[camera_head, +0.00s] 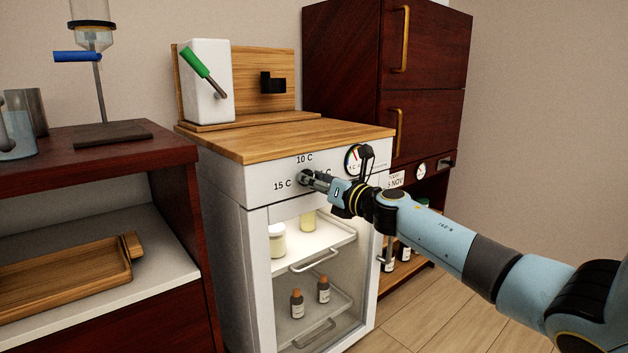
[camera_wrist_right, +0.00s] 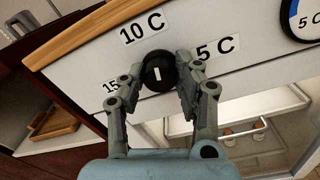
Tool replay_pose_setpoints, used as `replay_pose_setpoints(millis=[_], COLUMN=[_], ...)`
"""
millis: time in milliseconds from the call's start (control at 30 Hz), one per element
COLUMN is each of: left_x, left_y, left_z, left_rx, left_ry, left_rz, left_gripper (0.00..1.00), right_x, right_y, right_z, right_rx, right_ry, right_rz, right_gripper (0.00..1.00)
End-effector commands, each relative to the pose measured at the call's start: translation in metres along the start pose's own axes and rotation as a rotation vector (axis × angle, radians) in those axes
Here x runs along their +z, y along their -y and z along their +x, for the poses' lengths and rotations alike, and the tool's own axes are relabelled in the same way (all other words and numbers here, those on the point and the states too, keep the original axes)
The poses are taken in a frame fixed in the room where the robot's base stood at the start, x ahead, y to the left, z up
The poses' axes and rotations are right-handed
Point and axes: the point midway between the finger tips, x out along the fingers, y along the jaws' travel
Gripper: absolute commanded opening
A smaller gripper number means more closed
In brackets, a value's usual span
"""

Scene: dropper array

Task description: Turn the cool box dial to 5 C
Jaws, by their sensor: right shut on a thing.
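The cool box (camera_head: 225,183) is white with a wooden top and a glass front. Its black dial (camera_wrist_right: 158,72) sits on the upper front panel, with labels 10 C (camera_wrist_right: 142,27) above, 5 C (camera_wrist_right: 217,47) to the right and 15 C (camera_head: 282,185) to the left. In the head view the dial (camera_head: 303,177) is partly covered by my right gripper (camera_head: 313,178). My right gripper is shut on the dial, one finger at each side. The dial's short white mark looks upright in the wrist view; I cannot tell exactly which label it faces. My left gripper is out of view.
A round gauge (camera_head: 353,159) is on the panel to the right of the dial. Jars and bottles (camera_head: 297,303) stand on shelves inside the cool box. A dark red cabinet (camera_head: 435,80) is at the right, and a dark bench (camera_head: 90,160) with a wooden tray (camera_head: 65,283) is at the left.

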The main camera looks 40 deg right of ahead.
Motion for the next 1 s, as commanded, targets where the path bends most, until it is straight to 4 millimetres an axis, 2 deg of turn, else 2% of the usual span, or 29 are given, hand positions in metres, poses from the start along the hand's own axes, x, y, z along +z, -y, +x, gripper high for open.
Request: replay_pose_setpoints(millis=[1000], left_x=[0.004], left_y=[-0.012], left_z=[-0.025], left_rx=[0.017], left_ry=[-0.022], left_rz=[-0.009], left_gripper=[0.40], right_x=[0.002], right_y=[0.000], right_z=[0.000], right_rx=[0.003], right_ry=[0.027], right_rz=[0.939], right_gripper=[0.00])
